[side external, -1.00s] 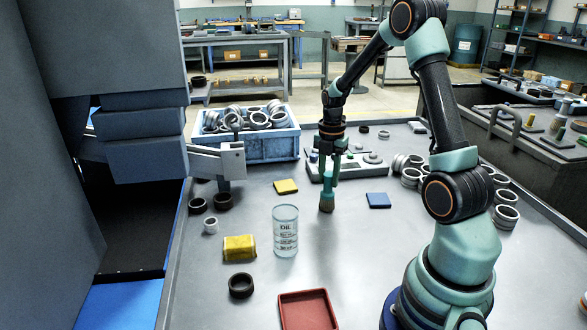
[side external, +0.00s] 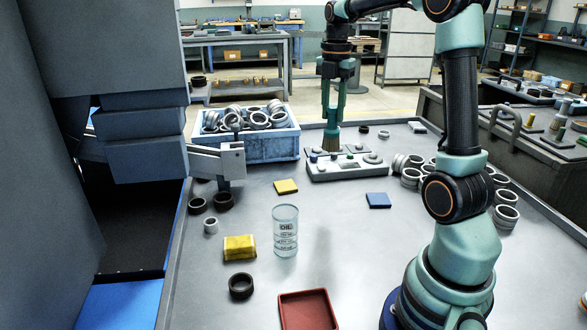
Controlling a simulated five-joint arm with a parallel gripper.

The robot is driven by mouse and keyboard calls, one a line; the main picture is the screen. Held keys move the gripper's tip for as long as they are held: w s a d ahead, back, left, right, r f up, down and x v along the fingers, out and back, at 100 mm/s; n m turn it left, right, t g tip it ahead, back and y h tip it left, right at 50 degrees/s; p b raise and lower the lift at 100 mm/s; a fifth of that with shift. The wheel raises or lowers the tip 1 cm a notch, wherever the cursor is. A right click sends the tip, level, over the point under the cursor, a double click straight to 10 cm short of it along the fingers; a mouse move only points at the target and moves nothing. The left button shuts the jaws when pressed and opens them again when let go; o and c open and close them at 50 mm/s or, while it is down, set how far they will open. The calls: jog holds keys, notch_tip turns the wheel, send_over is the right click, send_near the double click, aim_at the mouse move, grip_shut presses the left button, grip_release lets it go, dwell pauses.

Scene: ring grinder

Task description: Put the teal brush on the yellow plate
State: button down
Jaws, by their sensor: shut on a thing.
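My gripper (side external: 332,108) is shut on the teal brush (side external: 331,142), which hangs upright with its brown bristles down. The fingers are teal too, so I cannot clearly tell the handle from them. The brush is up in the air and shows in front of the grey control panel's back edge. The yellow plate (side external: 285,187) is a small flat square on the table, lower and to the left of the brush in the picture. Nothing lies on it.
A blue plate (side external: 378,200) lies to the right. A clear oil glass (side external: 285,231), a yellow sponge (side external: 239,247) and a red tray (side external: 307,310) stand nearer. A blue crate (side external: 258,147) of rings and the control panel (side external: 347,168) are behind.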

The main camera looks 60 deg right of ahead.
jog(key=shift+w+r, duration=0.1)
jog(key=shift+r, duration=0.25)
jog(key=shift+w+d, duration=0.1)
jog(key=shift+w, duration=0.2)
jog(key=w+d+f+n, duration=0.1)
jog(key=w+f, duration=1)
jog(key=w, duration=0.4)
notch_tip(320, 180, down, 7)
jog(key=shift+s, duration=0.15)
jog(key=shift+d+f, duration=0.1)
jog(key=shift+f, duration=0.1)
jog(key=c, duration=0.6)
grip_release()
jog(key=shift+r, duration=0.1)
